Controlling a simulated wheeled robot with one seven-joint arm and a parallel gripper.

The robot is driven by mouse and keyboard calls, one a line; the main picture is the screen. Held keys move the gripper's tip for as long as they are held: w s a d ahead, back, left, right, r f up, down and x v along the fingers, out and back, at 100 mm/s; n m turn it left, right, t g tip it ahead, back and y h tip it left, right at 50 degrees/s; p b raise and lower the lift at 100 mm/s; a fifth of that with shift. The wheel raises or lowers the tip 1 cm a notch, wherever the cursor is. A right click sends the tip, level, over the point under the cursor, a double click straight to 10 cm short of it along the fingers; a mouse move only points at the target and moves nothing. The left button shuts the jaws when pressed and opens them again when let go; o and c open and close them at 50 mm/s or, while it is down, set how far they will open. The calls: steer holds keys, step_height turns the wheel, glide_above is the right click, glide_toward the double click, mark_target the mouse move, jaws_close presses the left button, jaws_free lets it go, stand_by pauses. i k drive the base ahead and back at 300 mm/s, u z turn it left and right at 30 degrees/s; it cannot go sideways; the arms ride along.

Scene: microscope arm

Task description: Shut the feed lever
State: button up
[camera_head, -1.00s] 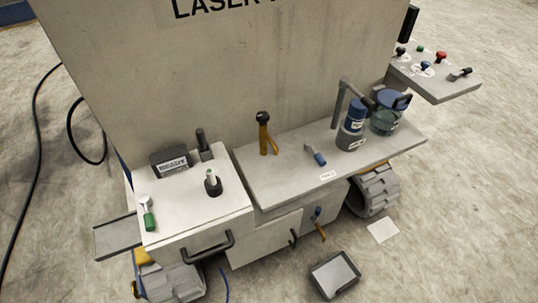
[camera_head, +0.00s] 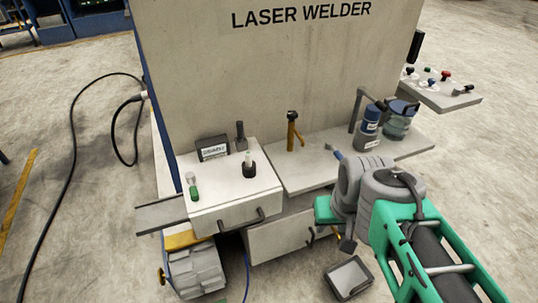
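No label that I can read names the feed lever, so I cannot tell which lever it is. An orange lever (camera_head: 337,232) low on the front shows only in part behind my arm. My arm reaches in from the lower right. A dark piece at its end (camera_head: 347,243) may be my gripper; its fingers are not clear. It hangs before the lower front, apart from the green-handled lever.
A yellow tap (camera_head: 292,130) stands on the shelf (camera_head: 305,177). Blue-capped bottles (camera_head: 398,120) stand at its right. The white box (camera_head: 232,192) carries a black-based knob (camera_head: 248,165) and a front handle. A grey tray (camera_head: 349,277) lies on the floor. A black cable loops at left.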

mark_target(336, 151)
steer(key=u, duration=0.5)
steer(key=i, duration=1)
